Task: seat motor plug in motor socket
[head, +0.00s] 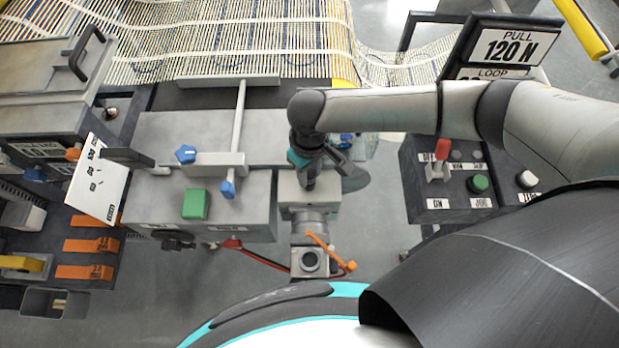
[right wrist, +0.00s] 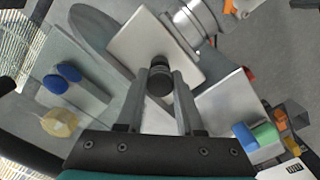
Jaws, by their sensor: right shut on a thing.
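My right gripper (head: 307,178) points down over the pale grey box at the right end of the bench. In the right wrist view its two fingers (right wrist: 162,78) are shut on a short black cylinder, which I take for the motor plug (right wrist: 159,84). The plug stands in front of the pale square face of the box (right wrist: 135,47). I cannot tell whether it touches that face or is apart from it. The motor socket is not clearly seen; the plug and fingers may cover it. My left gripper is not in view.
A silver cylinder (head: 312,222) joins the box to a square block with a round opening (head: 310,263), beside an orange lever (head: 325,250). Blue knobs (head: 186,154) and a green button (head: 195,204) are left. A control panel (head: 447,183) stands right.

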